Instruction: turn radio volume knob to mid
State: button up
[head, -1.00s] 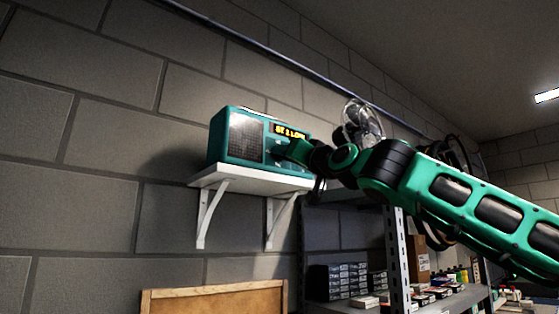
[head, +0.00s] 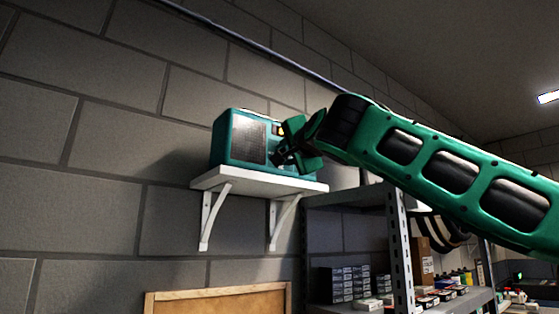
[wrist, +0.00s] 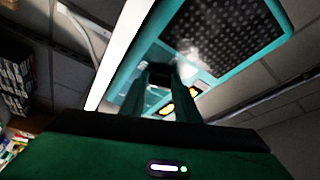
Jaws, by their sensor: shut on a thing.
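The teal radio (head: 228,143) stands on a white wall shelf (head: 222,181), with its grey speaker grille (head: 248,138) on the left of its front. My gripper (head: 280,160) is at the right part of the radio's front, below the amber display (head: 281,130), which it mostly hides. In the wrist view, my gripper (wrist: 164,74) has its two fingers close together against the radio's face (wrist: 132,96), shut on the volume knob. The knob is mostly hidden between the fingertips, so its pointer cannot be read. The amber display (wrist: 168,109) shows partly beside the fingers.
The block wall (head: 110,120) is close behind the radio. A metal rack (head: 395,215) with several small boxes (head: 345,283) stands below right. A wood-framed board (head: 215,303) is on the wall below the shelf. The space left of the radio is clear.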

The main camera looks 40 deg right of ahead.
jog(key=shift+d+m+g, duration=0.1)
jog(key=shift+m+g, duration=0.2)
jog(key=shift+m, duration=0.4)
jog(key=o, duration=1)
jog(key=shift+o, duration=0.2)
jog(key=shift+s, duration=0.1)
jog(key=v, duration=1)
jog(key=shift+s+a, duration=0.2)
jog(key=shift+f, duration=0.1)
jog(key=shift+c, duration=0.5)
